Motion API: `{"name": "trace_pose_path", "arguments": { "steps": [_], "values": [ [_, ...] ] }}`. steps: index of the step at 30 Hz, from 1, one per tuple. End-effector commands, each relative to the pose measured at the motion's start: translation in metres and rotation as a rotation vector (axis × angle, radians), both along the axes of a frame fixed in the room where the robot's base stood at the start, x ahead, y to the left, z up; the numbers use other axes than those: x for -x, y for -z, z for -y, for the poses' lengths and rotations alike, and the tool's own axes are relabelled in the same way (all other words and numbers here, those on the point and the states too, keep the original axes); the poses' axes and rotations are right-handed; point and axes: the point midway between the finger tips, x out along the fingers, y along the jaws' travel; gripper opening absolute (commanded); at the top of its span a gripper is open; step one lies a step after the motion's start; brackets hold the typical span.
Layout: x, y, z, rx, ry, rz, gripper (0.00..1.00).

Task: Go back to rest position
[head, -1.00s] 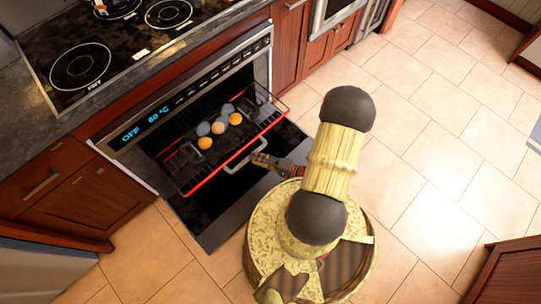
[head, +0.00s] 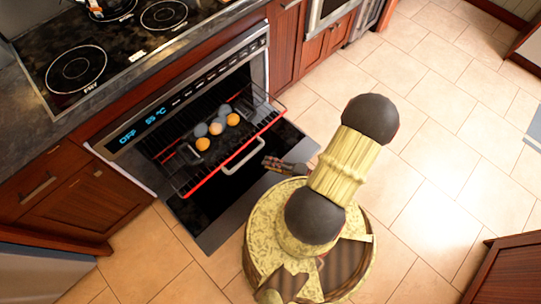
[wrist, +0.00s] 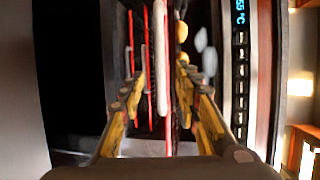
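My gripper (head: 266,161) is just to the right of the tray's pale curved handle (head: 243,157), apart from it. In the wrist view my two yellow fingers (wrist: 160,75) are spread with a gap between them and hold nothing. The pale handle (wrist: 161,60) shows beyond the gap as an upright bar. My arm bends above my round base, to the right of the open oven.
The oven door (head: 212,222) hangs open over the floor. A pulled-out rack with a red front edge (head: 213,174) holds several orange and grey balls (head: 203,144). The display (head: 141,124) reads OFF. Tiled floor on the right is clear.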

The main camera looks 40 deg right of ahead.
Motion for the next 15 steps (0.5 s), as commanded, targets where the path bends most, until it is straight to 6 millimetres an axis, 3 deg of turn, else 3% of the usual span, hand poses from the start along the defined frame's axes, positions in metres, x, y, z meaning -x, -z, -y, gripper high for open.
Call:
{"name": "trace_pose_path", "arguments": {
  "steps": [11, 15],
  "values": [
    [-0.0002, 0.0000, 0.0001, -0.008, 0.002, -0.003, 0.33],
    [0.0006, 0.0022, -0.0006, -0.099, 0.018, -0.052, 0.33]
  ]
}}
